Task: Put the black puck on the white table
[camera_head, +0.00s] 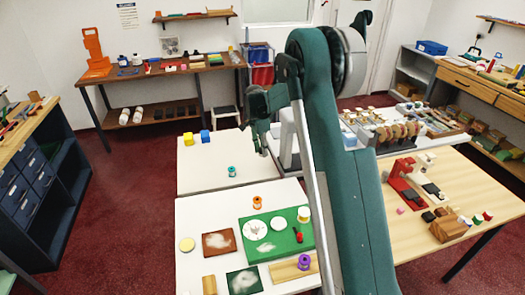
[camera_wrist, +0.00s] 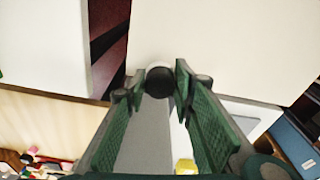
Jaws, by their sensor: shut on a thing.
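My gripper (camera_wrist: 158,84) is shut on the black puck (camera_wrist: 159,88), which sits between its green fingertips in the wrist view. A pale rim shows along the puck's upper edge there. In the head view my gripper (camera_head: 263,146) hangs above the right part of the rear white table (camera_head: 205,169); the puck cannot be made out there. A white surface (camera_wrist: 220,45) fills much of the wrist view beyond the fingertips. Whether the puck touches anything below it is not clear.
Yellow and blue blocks (camera_head: 188,139) stand at the rear table's back left, with a teal spool (camera_head: 231,172) near its front. The front white table (camera_head: 187,216) carries a green board (camera_head: 285,242) and spools. A wooden table (camera_head: 485,185) with blocks stands right. The rear table's left is mostly clear.

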